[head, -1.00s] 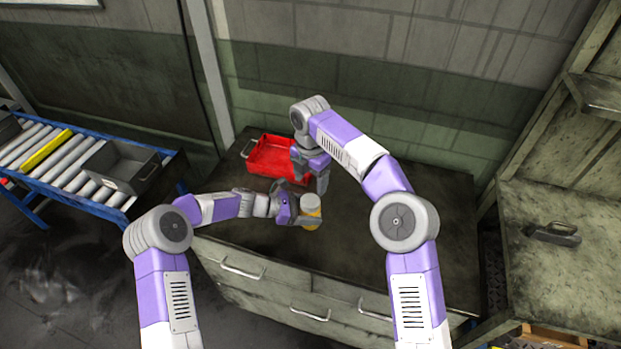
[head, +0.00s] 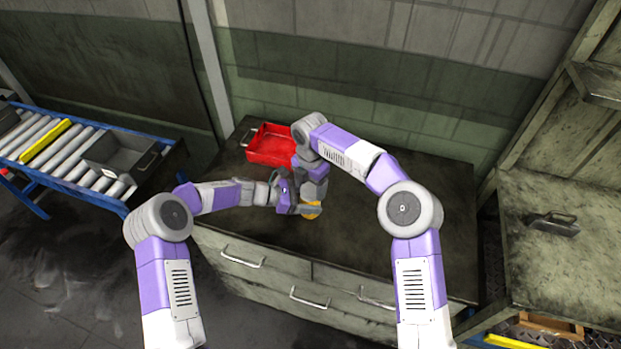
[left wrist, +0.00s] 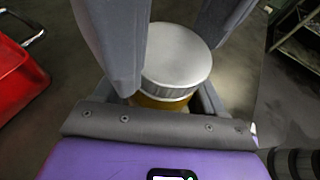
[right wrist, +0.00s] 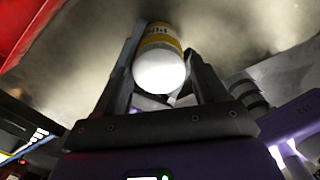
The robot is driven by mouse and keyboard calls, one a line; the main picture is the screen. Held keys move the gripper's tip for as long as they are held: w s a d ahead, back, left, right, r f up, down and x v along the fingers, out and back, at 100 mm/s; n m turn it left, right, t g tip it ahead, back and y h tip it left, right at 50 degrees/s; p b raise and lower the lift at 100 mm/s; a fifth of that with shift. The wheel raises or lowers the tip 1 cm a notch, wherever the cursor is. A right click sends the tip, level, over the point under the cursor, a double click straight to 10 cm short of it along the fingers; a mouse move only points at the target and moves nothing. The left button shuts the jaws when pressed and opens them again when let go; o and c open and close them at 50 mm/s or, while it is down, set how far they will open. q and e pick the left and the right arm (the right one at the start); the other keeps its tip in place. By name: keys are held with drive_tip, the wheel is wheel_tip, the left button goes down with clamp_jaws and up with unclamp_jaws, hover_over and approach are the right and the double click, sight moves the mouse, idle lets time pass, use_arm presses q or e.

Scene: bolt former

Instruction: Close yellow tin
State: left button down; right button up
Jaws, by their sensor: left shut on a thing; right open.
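The yellow tin (head: 313,218) is upright on the workbench, mostly hidden in the head view. In the left wrist view its yellow body (left wrist: 160,102) shows under a pale grey lid (left wrist: 177,55). I cannot tell whether the lid is fully seated. My left gripper (head: 303,209) is shut on the tin's body from the left. My right gripper (head: 314,196) is over the tin, open, with its fingers on either side of the lid. In the right wrist view the tin (right wrist: 160,60) lies between the right fingers; contact is unclear.
A red tray (head: 270,150) is on the workbench (head: 400,245) behind and left of the grippers. The bench's right side is clear. A roller conveyor (head: 60,160) with a grey bin (head: 120,158) stands at left. A shelf unit (head: 560,240) stands at right.

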drive_tip(key=shift+f, duration=0.15)
drive_tip(key=shift+c, duration=0.3)
drive_tip(key=c, duration=0.8)
drive_tip(key=m, duration=0.7)
drive_tip(key=shift+c, duration=0.2)
drive_tip(key=m, duration=0.7)
drive_tip(key=shift+m, duration=0.3)
drive_tip(key=o, duration=1.2)
drive_tip(key=shift+o, duration=0.2)
wheel_tip(320, 180, up, 12)
